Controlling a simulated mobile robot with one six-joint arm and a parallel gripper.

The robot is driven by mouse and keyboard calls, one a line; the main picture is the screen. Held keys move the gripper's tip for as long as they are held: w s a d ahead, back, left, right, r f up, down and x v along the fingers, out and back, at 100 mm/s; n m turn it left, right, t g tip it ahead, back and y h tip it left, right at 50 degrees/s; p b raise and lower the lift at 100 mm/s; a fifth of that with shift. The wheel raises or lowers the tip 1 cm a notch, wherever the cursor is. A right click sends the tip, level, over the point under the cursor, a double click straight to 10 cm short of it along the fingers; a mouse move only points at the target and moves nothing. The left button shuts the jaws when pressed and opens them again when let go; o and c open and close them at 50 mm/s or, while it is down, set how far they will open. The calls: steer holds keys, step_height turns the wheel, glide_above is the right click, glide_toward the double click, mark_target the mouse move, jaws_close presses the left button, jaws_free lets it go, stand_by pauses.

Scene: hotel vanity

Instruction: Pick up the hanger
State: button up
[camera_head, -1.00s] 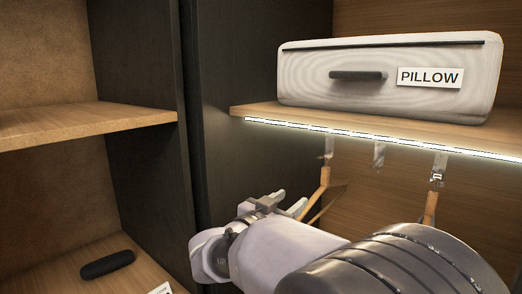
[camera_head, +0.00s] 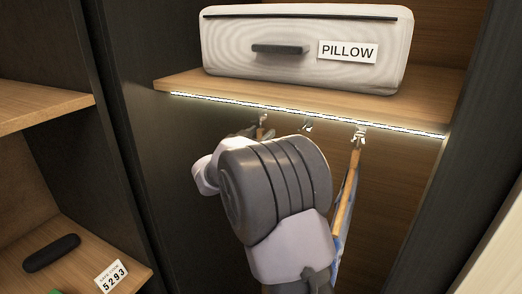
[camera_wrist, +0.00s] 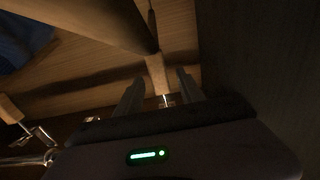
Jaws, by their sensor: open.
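A wooden hanger (camera_head: 261,133) hangs from a metal hook under the lit shelf, left of the other hanger. My arm hides most of it in the head view. In the wrist view, the neck of this wooden hanger (camera_wrist: 156,68) shows between the two fingers of my gripper (camera_wrist: 160,80), which stand apart on either side of it. I cannot tell whether either finger touches it. My gripper is hidden behind my arm in the head view. A second wooden hanger (camera_head: 345,197) hangs to the right with a blue garment (camera_head: 348,222) on it.
An empty-looking hook (camera_head: 307,126) lies between the hangers. A pillow box (camera_head: 300,50) stands on the shelf (camera_head: 180,84) above. A dark panel (camera_head: 150,150) closes the left side. A black object (camera_head: 52,253) and a 5293 card (camera_head: 112,276) lie on the lower left shelf.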

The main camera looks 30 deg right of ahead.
steer(key=shift+w+d+f, duration=0.15)
steer(key=shift+w+d, duration=0.1)
steer(key=shift+w, duration=0.1)
steer(key=shift+s+a, duration=0.15)
steer(key=shift+a, duration=0.05)
steer(key=shift+c, duration=0.6)
steer(key=shift+s+a, duration=0.1)
steer(key=c, duration=0.4)
jaws_close()
